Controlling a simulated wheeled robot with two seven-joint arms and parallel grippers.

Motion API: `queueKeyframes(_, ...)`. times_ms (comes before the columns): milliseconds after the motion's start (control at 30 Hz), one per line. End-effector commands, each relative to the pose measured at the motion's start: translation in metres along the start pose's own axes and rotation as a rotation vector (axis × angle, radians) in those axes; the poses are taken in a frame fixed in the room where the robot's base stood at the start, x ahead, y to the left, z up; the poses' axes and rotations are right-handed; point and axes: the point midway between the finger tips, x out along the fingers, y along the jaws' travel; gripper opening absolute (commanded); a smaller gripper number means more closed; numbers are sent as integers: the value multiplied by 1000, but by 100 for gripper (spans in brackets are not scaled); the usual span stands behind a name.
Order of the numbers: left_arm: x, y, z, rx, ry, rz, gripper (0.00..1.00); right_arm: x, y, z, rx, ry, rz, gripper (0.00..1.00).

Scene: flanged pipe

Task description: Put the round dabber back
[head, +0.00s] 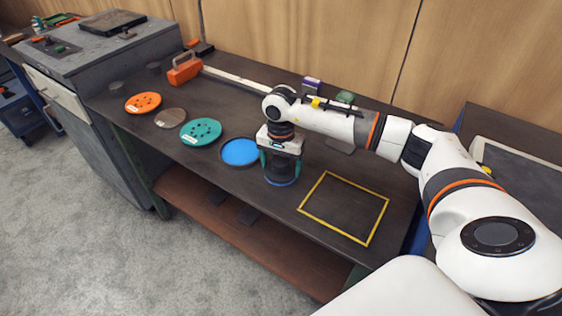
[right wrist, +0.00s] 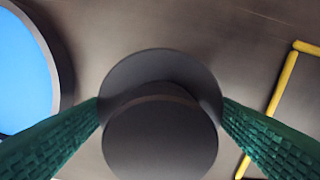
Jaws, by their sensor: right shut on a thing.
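The round dabber (head: 281,174) is a dark cylinder with a blue lower edge. It stands upright between the green-padded fingers of my right gripper (head: 281,160), which is shut on it. In the right wrist view the dabber (right wrist: 160,140) shows from above as a dark round knob over a wider dark disc. A round dish with a bright blue face (head: 239,152) lies just left of it, also at the left of the wrist view (right wrist: 22,75). I cannot tell whether the dabber touches the bench. My left gripper is out of view.
A yellow square outline (head: 325,173) marks the dark bench right of the dabber. A teal flanged disc (head: 200,132), a brownish disc (head: 170,118) and an orange disc (head: 143,103) lie to the left.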

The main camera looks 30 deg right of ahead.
Motion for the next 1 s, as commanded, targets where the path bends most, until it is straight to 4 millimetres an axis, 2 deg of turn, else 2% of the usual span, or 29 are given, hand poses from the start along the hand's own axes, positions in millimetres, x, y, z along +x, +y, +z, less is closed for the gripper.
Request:
queueKeyframes(267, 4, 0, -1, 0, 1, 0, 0, 3, 0, 0, -1, -1, 1, 62)
queueKeyframes(300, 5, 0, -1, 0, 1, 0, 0, 3, 0, 0, -1, -1, 1, 82)
queueKeyframes(400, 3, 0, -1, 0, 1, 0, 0, 2, 0, 0, -1, -1, 1, 98)
queueKeyframes(433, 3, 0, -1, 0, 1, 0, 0, 2, 0, 0, -1, -1, 1, 100)
queueKeyframes(767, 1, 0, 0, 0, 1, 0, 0, -5, 1, 0, -1, -1, 2, 100)
queueKeyframes(867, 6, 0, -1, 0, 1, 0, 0, -19, 1, 1, -2, -3, 5, 100)
queueKeyframes(1000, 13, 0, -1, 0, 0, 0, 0, -49, 1, 1, -2, -5, 6, 100)
